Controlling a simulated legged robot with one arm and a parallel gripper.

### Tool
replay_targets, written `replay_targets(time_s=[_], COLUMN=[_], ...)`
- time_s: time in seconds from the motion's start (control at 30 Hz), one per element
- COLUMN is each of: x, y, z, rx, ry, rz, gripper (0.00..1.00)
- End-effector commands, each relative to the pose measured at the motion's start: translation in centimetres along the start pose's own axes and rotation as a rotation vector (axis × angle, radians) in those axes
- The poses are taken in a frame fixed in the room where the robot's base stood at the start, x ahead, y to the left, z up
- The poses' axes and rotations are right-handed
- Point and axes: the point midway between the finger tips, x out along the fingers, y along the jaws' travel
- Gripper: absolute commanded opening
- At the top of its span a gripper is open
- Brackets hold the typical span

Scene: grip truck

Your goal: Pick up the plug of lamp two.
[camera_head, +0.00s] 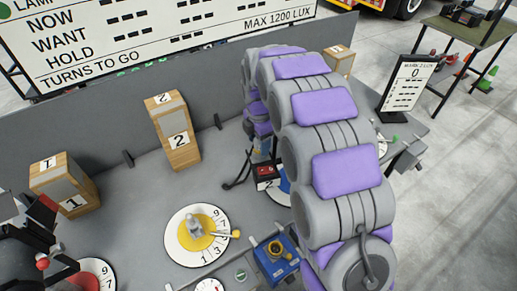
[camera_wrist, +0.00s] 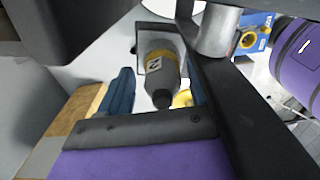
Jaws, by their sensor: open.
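In the wrist view, a grey plug (camera_wrist: 161,80) with a yellow band and a white tag reading 2 stands between the two blue fingers of my gripper (camera_wrist: 158,88). The fingers are apart, one on each side of the plug. Contact between them and the plug cannot be made out. In the head view, my grey and purple arm hides most of the gripper and the plug. A red and black block marked 2 (camera_head: 267,172) sits beside the arm, with a black cable (camera_head: 236,182) near it.
Wooden blocks marked 2 (camera_head: 175,135) and 1 (camera_head: 66,185) stand on the grey bench. A numbered dial with a yellow centre (camera_head: 197,236) and a blue box with a yellow ring (camera_head: 276,262) are in front. A lux sign (camera_head: 406,88) stands right. Bare bench lies between blocks and dial.

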Motion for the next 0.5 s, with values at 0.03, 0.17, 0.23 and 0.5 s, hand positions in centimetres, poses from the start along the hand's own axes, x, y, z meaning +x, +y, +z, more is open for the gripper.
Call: replay_targets(time_s=[0.03,0.17,0.23,0.5], x=[-0.06,-0.06,-0.06,-0.07], y=[0.0,-0.01,-0.01,-0.02], z=[0.01,0.02,0.02,0.01], rx=[0.0,0.0,0.0,0.0], ry=[0.0,0.0,0.0,0.0], rz=[0.0,0.0,-0.001,-0.001], gripper=[0.65,0.57,0.5,0.24])
